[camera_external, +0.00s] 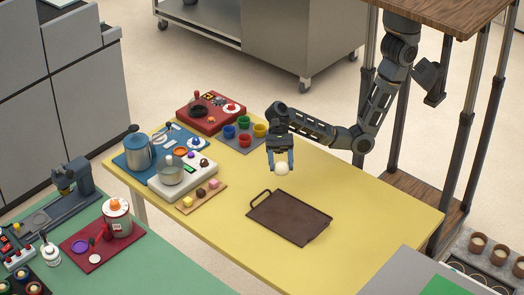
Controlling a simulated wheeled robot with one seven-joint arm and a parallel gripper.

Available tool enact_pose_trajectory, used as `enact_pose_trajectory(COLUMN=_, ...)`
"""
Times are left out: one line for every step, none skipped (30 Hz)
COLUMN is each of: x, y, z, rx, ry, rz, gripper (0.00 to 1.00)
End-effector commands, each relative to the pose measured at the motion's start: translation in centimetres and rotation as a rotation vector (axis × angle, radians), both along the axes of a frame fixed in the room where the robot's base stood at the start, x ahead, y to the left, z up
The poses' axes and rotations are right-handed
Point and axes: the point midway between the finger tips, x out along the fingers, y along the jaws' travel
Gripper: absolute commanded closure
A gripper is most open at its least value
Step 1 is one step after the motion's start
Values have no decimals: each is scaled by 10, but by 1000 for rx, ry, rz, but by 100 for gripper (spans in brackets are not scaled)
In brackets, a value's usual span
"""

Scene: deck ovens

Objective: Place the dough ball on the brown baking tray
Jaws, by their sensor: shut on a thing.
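The dough ball (282,169) is a small, pale, round ball.
On the yellow table (375,207), left of my gripper, are coloured cups (244,123), a red board (211,108), a white appliance (183,175) and a small wooden board (201,197) with coloured pieces. The table is clear right of the tray.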

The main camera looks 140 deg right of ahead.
Motion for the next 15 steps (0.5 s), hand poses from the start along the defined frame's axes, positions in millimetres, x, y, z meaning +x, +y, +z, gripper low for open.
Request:
enact_pose_trajectory(x=1, y=4, z=-4, rx=0, ry=3, rz=0, gripper=72)
enact_pose_trajectory(x=3, y=7, z=-6, rx=0, ry=3, rz=0, gripper=72)
enact_pose_trajectory(x=7, y=13, z=-11, rx=0, ry=3, rz=-1, gripper=72)
enact_pose_trajectory(x=10, y=18, z=-14, rx=-1, ry=3, rz=1, gripper=72)
enact_pose_trajectory(x=14, y=23, z=-18, rx=-1, ry=3, rz=1, gripper=72)
enact_pose_trajectory(x=18, y=30, z=-23, rx=0, ry=4, rz=2, gripper=72)
enact_pose_trajectory(x=22, y=36, z=-27, rx=0, ry=4, rz=2, gripper=72)
enact_pose_trajectory(x=25, y=41, z=-31, rx=1, ry=4, rz=2, gripper=72)
enact_pose_trajectory(x=30, y=48, z=-36, rx=1, ry=5, rz=2, gripper=72)
enact_pose_trajectory(x=34, y=53, z=-40, rx=1, ry=5, rz=2, gripper=72)
enact_pose_trajectory(x=37, y=59, z=-44, rx=0, ry=5, rz=3, gripper=72)
enact_pose_trajectory(x=42, y=65, z=-48, rx=-1, ry=4, rz=2, gripper=72)
enact_pose_trajectory(x=45, y=69, z=-51, rx=0, ry=3, rz=1, gripper=72)
enact_pose_trajectory(x=48, y=74, z=-54, rx=0, ry=3, rz=2, gripper=72)
enact_pose_trajectory(x=52, y=79, z=-58, rx=0, ry=2, rz=1, gripper=72)
